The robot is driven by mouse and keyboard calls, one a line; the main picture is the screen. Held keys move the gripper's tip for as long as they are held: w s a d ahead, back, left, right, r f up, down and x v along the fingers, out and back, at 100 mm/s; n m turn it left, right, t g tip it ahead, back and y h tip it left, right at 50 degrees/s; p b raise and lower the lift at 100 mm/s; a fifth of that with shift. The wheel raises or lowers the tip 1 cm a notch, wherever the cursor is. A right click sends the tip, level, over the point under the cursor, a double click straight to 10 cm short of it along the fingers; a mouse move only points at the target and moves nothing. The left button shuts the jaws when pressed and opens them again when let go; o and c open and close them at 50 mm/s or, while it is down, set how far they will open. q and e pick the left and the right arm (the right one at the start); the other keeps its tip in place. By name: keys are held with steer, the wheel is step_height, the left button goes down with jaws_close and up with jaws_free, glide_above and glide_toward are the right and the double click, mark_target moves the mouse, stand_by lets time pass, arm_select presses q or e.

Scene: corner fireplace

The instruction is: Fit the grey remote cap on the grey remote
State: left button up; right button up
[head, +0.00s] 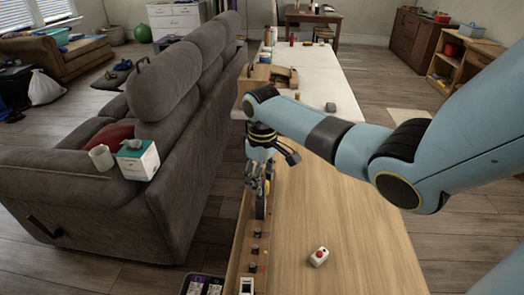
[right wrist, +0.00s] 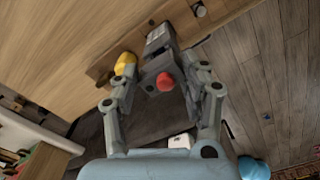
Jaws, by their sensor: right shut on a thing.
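My right gripper (head: 262,185) points down over the left edge of the wooden tabletop. In the right wrist view its two fingers (right wrist: 160,72) close around a grey blocky piece (right wrist: 148,84), which I take for the grey remote cap. A red round part (right wrist: 165,82) shows at its front; I cannot tell if it belongs to the piece. A longer grey thing with a pale face (right wrist: 158,38) lies just beyond, perhaps the grey remote; whether they touch is unclear. A yellow part (right wrist: 125,63) sits by the left finger. My left gripper is not in view.
A narrow ledge (head: 243,245) along the tabletop's left edge carries several small parts and a pale handset (head: 246,287). A dark bin (head: 188,279) and a grey sofa (head: 110,210) are left.

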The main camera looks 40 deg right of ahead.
steer(key=shift+f+b, duration=0.7)
steer(key=shift+f, duration=0.7)
stand_by(0.7)
steer(key=o, duration=1)
step_height(320, 180, up, 12)
